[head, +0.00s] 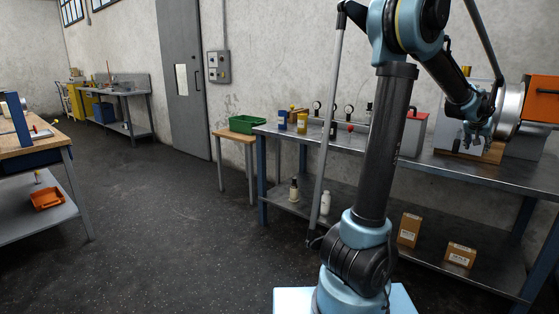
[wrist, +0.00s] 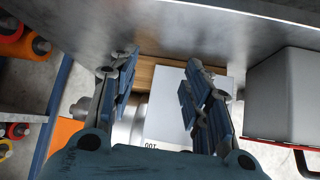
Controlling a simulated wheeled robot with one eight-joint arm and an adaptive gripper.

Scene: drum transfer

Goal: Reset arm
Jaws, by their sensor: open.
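My gripper (head: 478,136) hangs over the right end of the long metal workbench (head: 350,146), beside a silver drum-like part (head: 509,103) and an orange housing (head: 542,98). In the wrist view my gripper (wrist: 160,88) has its two dark blue fingers spread apart, with nothing held between them. The fingers partly hide these. My upper arm is raised and bent to the right in the head view.
Gauges and small bottles line the bench's back. A green bin (head: 248,123) sits on a wooden side table. Cartons (head: 409,230) stand on the lower shelf. The floor at left is open.

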